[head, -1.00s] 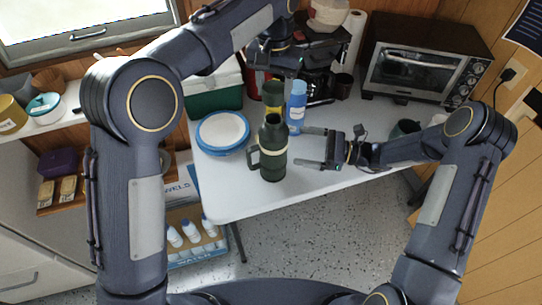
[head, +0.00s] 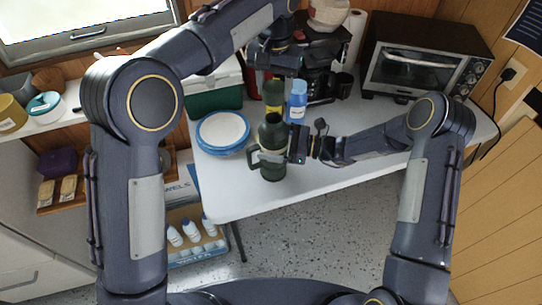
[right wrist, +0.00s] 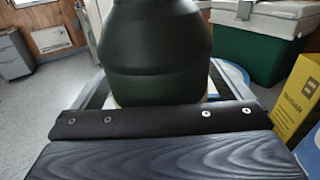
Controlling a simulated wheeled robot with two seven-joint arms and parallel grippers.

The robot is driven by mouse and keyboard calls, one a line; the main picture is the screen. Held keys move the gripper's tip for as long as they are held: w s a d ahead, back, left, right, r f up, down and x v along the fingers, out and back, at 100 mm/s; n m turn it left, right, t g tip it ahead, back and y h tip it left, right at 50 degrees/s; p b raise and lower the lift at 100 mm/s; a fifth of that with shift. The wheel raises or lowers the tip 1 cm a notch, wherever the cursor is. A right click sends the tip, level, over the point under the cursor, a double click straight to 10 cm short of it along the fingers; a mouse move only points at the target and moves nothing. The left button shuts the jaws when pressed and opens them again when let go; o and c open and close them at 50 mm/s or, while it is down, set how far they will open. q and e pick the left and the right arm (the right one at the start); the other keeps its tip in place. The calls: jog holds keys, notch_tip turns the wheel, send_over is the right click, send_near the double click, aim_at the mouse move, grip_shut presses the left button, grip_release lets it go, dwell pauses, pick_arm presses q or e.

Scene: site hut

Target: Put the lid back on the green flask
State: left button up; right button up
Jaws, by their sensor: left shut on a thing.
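The dark green flask (head: 272,168), with a side handle and a pale band, stands upright near the table's front edge. It also fills the middle of the right wrist view (right wrist: 155,50). My right gripper (head: 279,146) is open, with one finger on each side of the flask's body; the right finger shows a small gap from it in the right wrist view. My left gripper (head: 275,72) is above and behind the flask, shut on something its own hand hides. I cannot make out the lid.
A green cooler (head: 212,97), a coffee maker (head: 322,75) and a toaster oven (head: 425,65) line the back. The table's right front is clear.

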aim_at(274, 103)
jog(key=c, duration=1.4)
pick_arm(q)
jog(key=shift+f, duration=2.5)
jog(key=shift+f, duration=0.9)
jog(key=shift+f, duration=0.5)
